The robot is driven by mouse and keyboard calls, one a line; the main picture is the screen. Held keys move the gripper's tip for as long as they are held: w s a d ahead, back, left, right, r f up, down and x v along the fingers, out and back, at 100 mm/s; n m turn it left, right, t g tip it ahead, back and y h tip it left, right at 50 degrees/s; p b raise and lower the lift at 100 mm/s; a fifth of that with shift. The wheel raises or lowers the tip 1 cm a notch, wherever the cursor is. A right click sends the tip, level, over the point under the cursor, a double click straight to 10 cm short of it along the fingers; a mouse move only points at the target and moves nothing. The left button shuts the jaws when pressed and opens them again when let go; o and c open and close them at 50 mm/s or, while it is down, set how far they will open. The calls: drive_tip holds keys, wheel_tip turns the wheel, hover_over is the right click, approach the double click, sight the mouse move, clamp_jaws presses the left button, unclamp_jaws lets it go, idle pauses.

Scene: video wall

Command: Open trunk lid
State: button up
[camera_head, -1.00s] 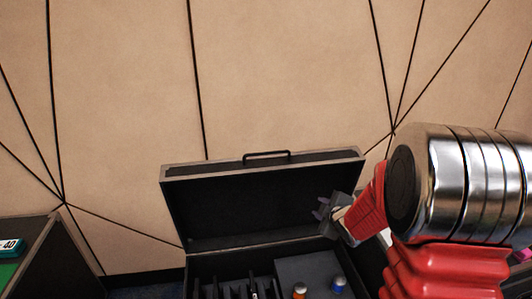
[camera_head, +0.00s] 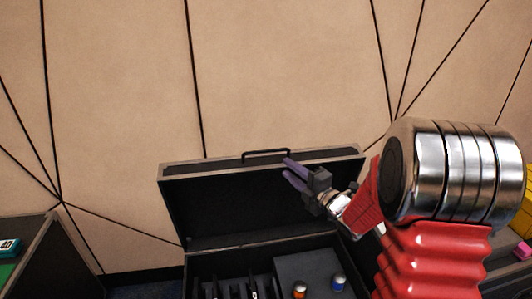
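The black trunk lid (camera_head: 225,203) stands raised at the back of the trunk, with its inner face toward me. A dark handle (camera_head: 265,152) sits on its top edge. The trunk body (camera_head: 215,263) is open below it, with dark dividers inside. My gripper (camera_head: 287,170) is in front of the upper right part of the lid, pointing left, just right of the handle. Its two purple fingers are apart with nothing seen between them. I cannot tell whether a finger touches the lid.
A dark-sided case with a green surface (camera_head: 8,270) is at far left. A yellow object (camera_head: 526,205) and a pink object (camera_head: 523,250) are at the right edge. A panelled beige wall stands behind.

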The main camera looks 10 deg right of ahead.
sight(266, 152)
drive_tip(key=shift+w, duration=0.1)
drive_tip(key=x, duration=1.3)
drive_tip(key=shift+w+a+f, duration=0.1)
drive_tip(key=shift+w, duration=0.2)
clamp_jaws()
drive_tip(key=shift+f, duration=0.1)
